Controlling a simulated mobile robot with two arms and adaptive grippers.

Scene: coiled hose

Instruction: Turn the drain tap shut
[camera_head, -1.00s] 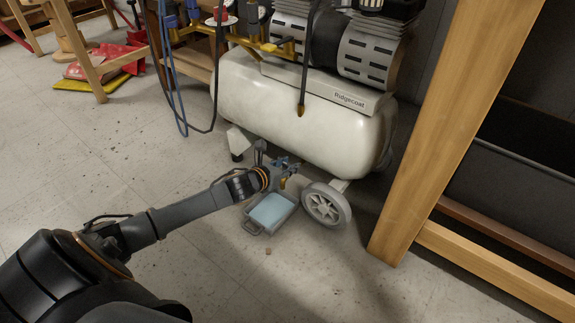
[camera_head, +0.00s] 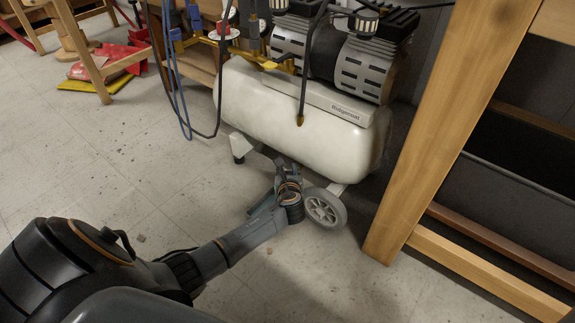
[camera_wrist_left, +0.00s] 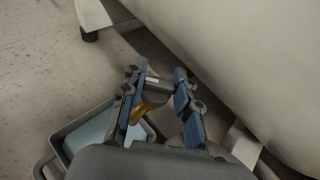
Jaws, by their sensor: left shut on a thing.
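The white compressor tank (camera_head: 300,125) stands on the floor in the head view; its pale side also fills the right of the left wrist view (camera_wrist_left: 250,75). My left gripper (camera_head: 287,168) is low beneath the tank, just left of the wheel. In the left wrist view the blue-padded fingers of my left gripper (camera_wrist_left: 161,78) stand on either side of a small fitting. A brass-yellow piece of the drain tap (camera_wrist_left: 138,114) shows beside the left finger. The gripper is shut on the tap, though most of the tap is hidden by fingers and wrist. My right gripper is not in view.
A grey drip tray (camera_wrist_left: 62,134) with pale blue inside lies beneath the gripper, mostly hidden by my arm in the head view. A grey wheel (camera_head: 325,208) is close on the right. A wooden frame post (camera_head: 415,150) stands further right. Open floor lies left.

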